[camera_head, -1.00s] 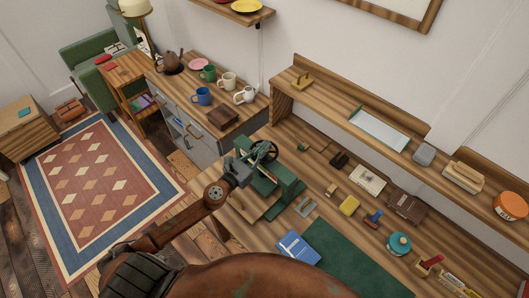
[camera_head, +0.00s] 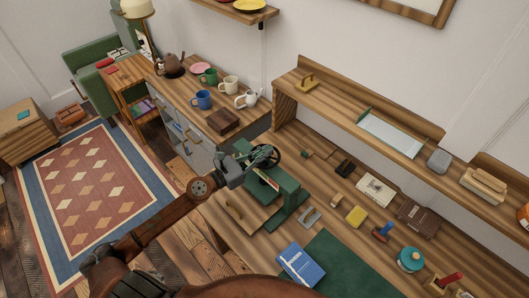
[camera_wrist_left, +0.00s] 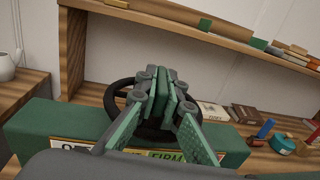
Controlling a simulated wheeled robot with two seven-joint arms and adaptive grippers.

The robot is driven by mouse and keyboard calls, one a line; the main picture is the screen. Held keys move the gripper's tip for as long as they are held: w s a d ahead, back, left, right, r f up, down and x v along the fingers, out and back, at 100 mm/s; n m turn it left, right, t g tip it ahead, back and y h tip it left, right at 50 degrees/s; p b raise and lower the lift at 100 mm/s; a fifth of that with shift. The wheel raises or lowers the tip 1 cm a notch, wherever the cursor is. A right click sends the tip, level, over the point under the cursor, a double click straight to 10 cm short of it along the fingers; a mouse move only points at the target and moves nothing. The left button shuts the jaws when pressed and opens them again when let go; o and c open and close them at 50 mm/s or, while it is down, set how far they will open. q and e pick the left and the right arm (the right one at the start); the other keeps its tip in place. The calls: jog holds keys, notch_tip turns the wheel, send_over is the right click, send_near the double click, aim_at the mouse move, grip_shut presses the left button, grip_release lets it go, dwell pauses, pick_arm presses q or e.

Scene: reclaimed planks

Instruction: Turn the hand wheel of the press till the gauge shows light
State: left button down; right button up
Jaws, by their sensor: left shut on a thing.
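The green press (camera_head: 287,198) stands on the workbench, with its dark hand wheel (camera_head: 274,153) on top. My left gripper (camera_head: 258,158) is at the wheel, its fingers shut on the rim. In the left wrist view the gripper (camera_wrist_left: 168,95) is closed over the dark wheel (camera_wrist_left: 116,88), and the fingers hide part of it. Below it, the press's green body (camera_wrist_left: 45,128) carries a gauge strip (camera_wrist_left: 165,155) with yellow and green parts; "FIRM" is readable and the rest is covered. I cannot make out a pointer. My right gripper is not in view.
A blue book (camera_head: 301,265) and a green mat (camera_head: 345,262) lie in front of the press. A yellow block (camera_head: 356,215), a stamp (camera_head: 381,232) and a teal tin (camera_head: 410,259) stand to the right.

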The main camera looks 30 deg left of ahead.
pick_arm(q)
jog(key=c, duration=2.1)
grip_release()
jog(key=v, duration=1.2)
